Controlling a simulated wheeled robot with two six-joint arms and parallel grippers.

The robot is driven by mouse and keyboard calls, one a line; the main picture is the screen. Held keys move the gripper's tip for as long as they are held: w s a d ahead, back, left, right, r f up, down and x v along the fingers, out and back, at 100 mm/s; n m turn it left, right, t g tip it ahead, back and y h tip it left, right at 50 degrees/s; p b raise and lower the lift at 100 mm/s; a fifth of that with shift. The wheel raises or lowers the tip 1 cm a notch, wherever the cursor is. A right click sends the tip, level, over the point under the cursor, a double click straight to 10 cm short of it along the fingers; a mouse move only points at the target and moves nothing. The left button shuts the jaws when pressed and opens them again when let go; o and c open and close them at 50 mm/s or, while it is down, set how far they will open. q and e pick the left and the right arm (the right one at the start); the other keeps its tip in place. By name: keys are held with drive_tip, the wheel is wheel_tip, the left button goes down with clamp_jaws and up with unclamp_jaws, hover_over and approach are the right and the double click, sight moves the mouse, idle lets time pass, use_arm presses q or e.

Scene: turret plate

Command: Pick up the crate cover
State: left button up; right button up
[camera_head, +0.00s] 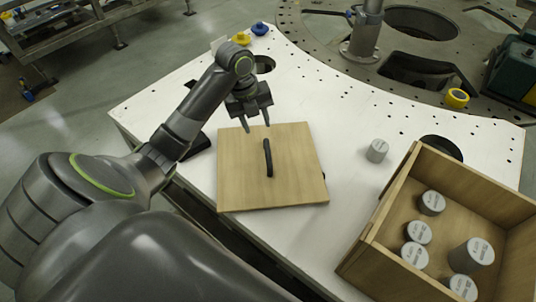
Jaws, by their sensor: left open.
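The crate cover (293,171) is a flat square wooden board with a black bar handle (267,158) near its middle. It lies on the white table in the middle of the head view. My left gripper (256,122) is open and empty. Its fingers point down above the far edge of the cover, beyond the handle and apart from it. My right gripper is not in view.
An open wooden crate (373,247) at the lower right holds several grey cylinders. One grey cylinder (377,150) stands on the white table (330,95) between cover and crate. Yellow and blue pieces lie at the far edge. A metal post (367,30) rises behind.

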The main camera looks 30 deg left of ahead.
sight(268, 150)
use_arm(q)
drive_tip(key=shift+m, duration=0.9)
drive_tip(key=w+f+b, duration=0.1)
drive_tip(key=f+b, duration=0.2)
drive_tip(key=d+f+b, duration=0.1)
drive_tip(key=f+b, duration=0.2)
drive_tip(key=w+f+b, duration=0.1)
drive_tip(key=f+b, duration=0.2)
drive_tip(key=b, duration=0.1)
drive_tip(key=shift+w+d+f, duration=0.15)
drive_tip(key=shift+w+f, duration=0.1)
drive_tip(key=shift+w, duration=0.05)
drive_tip(key=shift+f, duration=0.4)
drive_tip(key=f, duration=0.1)
drive_tip(key=f+p, duration=0.1)
drive_tip(key=f, duration=0.1)
drive_tip(key=shift+d+f, duration=0.15)
drive_tip(key=shift+d, duration=0.1)
drive_tip(key=shift+w+f, duration=0.15)
drive_tip(key=shift+f, duration=0.35)
clamp_jaws()
drive_tip(key=shift+r, duration=0.1)
